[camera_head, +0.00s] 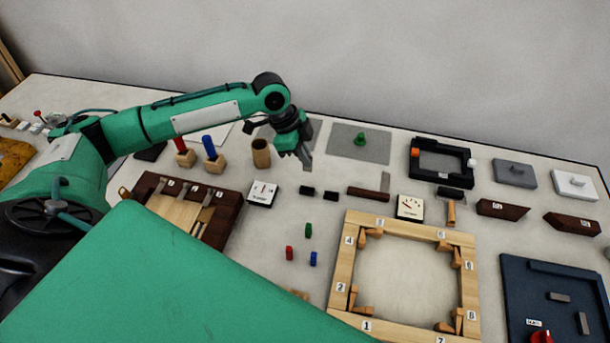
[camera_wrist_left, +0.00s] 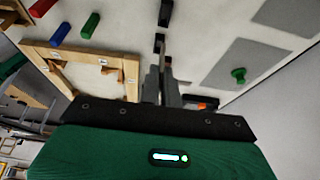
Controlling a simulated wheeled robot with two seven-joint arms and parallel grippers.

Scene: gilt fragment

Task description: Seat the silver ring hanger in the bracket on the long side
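I cannot pick out a silver ring hanger with certainty in either view. A dark-rimmed wooden frame (camera_head: 231,205) lies at the left, with grey metal pieces (camera_head: 184,191) and small white labels along its far side. A pale wooden frame (camera_head: 342,262) with numbered labels and small wooden brackets (camera_head: 361,240) lies at centre right. My left gripper (camera_head: 305,160) hangs above the back of the table, fingers downward. In the left wrist view its fingers (camera_wrist_left: 161,88) are close together, and no held thing is clear. My right gripper is out of view.
A wooden cup (camera_head: 261,154), red and blue pegs in blocks, and a grey mat (camera_head: 374,143) with a green piece stand near the left gripper. A navy tray (camera_head: 525,290) is at the right. A wall closes the back.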

